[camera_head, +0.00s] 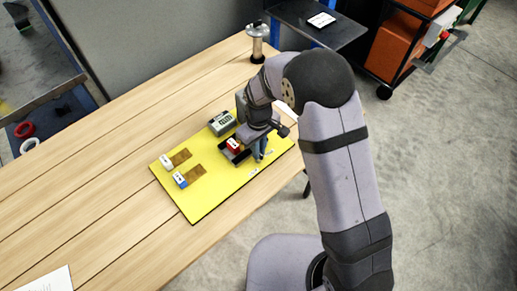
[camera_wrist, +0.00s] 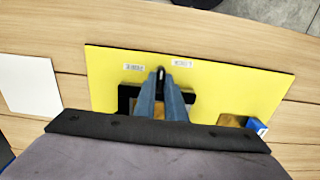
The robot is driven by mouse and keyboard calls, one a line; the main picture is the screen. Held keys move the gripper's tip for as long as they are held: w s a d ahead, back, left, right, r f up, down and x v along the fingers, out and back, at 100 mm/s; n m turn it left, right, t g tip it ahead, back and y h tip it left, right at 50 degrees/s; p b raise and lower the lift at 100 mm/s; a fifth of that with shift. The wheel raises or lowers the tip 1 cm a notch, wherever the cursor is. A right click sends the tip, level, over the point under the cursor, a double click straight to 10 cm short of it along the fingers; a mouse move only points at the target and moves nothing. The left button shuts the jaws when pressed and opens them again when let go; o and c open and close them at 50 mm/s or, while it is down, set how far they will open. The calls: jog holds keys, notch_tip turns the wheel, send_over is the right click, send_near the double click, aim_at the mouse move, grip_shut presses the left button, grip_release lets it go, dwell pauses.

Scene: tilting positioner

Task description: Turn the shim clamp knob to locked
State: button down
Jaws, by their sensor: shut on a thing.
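My gripper (camera_head: 259,155) reaches down over the right part of the yellow board in the head view. In the wrist view its two blue fingers (camera_wrist: 161,82) are close together, shut on the small dark shim clamp knob (camera_wrist: 161,64) at their tips. The knob sits between two small white labels, one at left (camera_wrist: 131,66) and one at right (camera_wrist: 183,65). Their print is too small to read, and the knob's setting cannot be told. A black fixture (camera_wrist: 125,102) shows behind the fingers; in the head view a red block (camera_head: 233,145) sits in it.
The yellow board (camera_head: 205,200) lies on a wooden table (camera_head: 110,145). A white block (camera_head: 166,161) and a blue block (camera_head: 180,180) stand by brown patches on it. A grey box with a display (camera_head: 221,123) stands behind the red block. A metal cylinder (camera_head: 257,45) stands at the table's far end.

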jog(key=shift+r, duration=0.1)
jog(key=c, duration=1.8)
grip_release()
jog(key=shift+r+b, duration=1.05)
jog(key=shift+r, duration=2.6)
